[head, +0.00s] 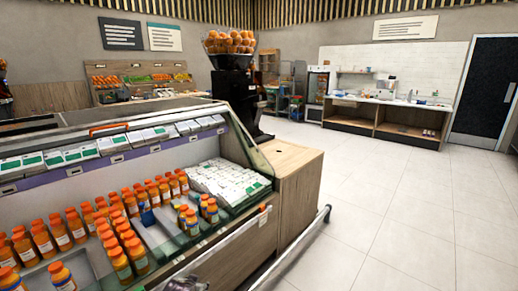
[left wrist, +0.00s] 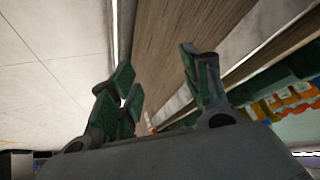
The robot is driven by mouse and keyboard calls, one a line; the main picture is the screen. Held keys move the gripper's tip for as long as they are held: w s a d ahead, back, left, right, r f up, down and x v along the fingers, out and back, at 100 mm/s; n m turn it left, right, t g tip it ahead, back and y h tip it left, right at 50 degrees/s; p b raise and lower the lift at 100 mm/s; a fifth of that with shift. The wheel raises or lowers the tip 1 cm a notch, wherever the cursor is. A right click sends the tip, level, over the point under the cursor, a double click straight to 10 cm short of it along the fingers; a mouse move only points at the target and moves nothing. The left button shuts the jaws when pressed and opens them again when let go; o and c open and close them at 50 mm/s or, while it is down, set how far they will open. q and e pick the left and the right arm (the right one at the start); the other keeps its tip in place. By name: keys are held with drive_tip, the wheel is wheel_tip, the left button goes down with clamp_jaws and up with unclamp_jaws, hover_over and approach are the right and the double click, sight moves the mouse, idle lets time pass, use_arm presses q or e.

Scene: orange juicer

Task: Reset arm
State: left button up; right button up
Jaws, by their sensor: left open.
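My left gripper (left wrist: 156,72) shows in the left wrist view with its green-padded fingers spread apart. Nothing is between them. Behind the fingers are the wood-grain side of a counter and, at the left, pale floor tiles. In the head view only a small grey part shows at the bottom edge, and I cannot tell clearly what it is. My right gripper is in neither view.
A refrigerated display case (head: 238,238) fills the left foreground, with rows of orange juice bottles (head: 124,268) and white packs (head: 228,181). A metal rail (head: 300,245) runs along its base. The tiled floor (head: 400,235) at the right is clear.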

use_arm(q)
drive_tip(key=s+d+f+g, duration=0.1)
drive_tip(key=s+f+g, duration=0.1)
drive_tip(key=s+f, duration=0.5)
drive_tip(key=s+f+g+p, duration=0.1)
drive_tip(key=s+f, duration=0.7)
drive_tip(key=s, duration=0.8)
drive_tip(key=s+d+f+g, duration=0.1)
drive_tip(key=s+f+g, duration=0.2)
drive_tip(key=s+f, duration=0.4)
drive_tip(key=s, duration=0.5)
drive_tip(key=shift+d+f+n+h+p, duration=0.2)
drive_tip(key=shift+d+n+h+p, duration=0.1)
drive_tip(key=shift+d, duration=0.05)
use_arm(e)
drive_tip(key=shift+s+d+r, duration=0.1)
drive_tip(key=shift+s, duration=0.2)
use_arm(q)
drive_tip(key=shift+s, duration=0.15)
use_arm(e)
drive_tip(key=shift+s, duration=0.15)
